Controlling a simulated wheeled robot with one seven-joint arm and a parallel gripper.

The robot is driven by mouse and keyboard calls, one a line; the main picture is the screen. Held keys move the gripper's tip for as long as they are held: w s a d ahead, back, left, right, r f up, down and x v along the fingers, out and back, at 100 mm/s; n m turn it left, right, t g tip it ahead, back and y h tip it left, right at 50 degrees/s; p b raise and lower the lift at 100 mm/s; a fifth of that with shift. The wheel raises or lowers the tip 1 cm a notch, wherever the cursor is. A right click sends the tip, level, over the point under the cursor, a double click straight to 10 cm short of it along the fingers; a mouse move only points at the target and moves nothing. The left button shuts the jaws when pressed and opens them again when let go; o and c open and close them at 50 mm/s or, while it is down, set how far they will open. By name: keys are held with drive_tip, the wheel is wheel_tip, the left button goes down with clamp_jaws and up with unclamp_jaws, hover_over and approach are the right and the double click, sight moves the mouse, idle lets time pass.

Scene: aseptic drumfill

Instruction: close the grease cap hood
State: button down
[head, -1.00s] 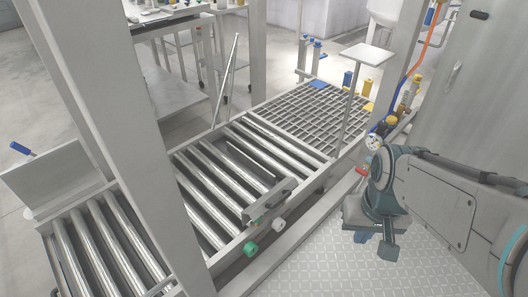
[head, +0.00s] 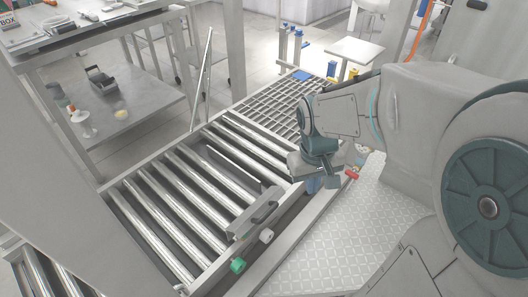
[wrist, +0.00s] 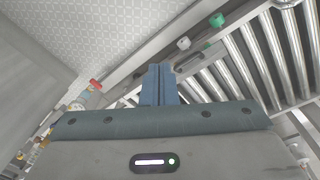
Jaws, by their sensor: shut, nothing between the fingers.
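A grey angled cover with a dark handle-like bar (head: 256,212) sits on the near side rail of the roller conveyor; it may be the grease cap hood, but I cannot tell for sure. Its far end appears raised. A white knob (head: 266,236) and a green knob (head: 238,265) stick out from the rail beside it. In the wrist view the white knob (wrist: 184,43) and green knob (wrist: 217,20) show beyond my fingers. My gripper (wrist: 158,72) has its blue fingers together and empty. In the head view it is partly hidden under my wrist, right of the cover and apart from it.
The roller conveyor (head: 168,215) runs along the left, with a grating (head: 283,105) behind it. A red-handled valve (head: 352,174) is close to my wrist on the right. A steel post (head: 75,150) stands at the left. The patterned floor (head: 335,235) in front is clear.

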drive_tip(key=w+a+f+n+p, duration=0.1)
drive_tip(key=w+a+f+n, duration=0.4)
drive_tip(key=w, duration=0.5)
drive_tip(key=n+g+p, duration=0.1)
drive_tip(key=n+g, duration=0.1)
approach(268, 211)
drive_tip(key=f+b, duration=0.1)
drive_tip(key=f, duration=0.1)
drive_tip(key=f+b, duration=0.1)
drive_tip(key=f, duration=0.1)
drive_tip(key=s+f+b, duration=0.1)
drive_tip(key=f+b, duration=0.1)
drive_tip(key=shift+s+d+f, duration=0.1)
drive_tip(key=shift+f, duration=0.3)
drive_tip(key=shift+f+t, duration=0.1)
drive_tip(key=shift+t, duration=0.2)
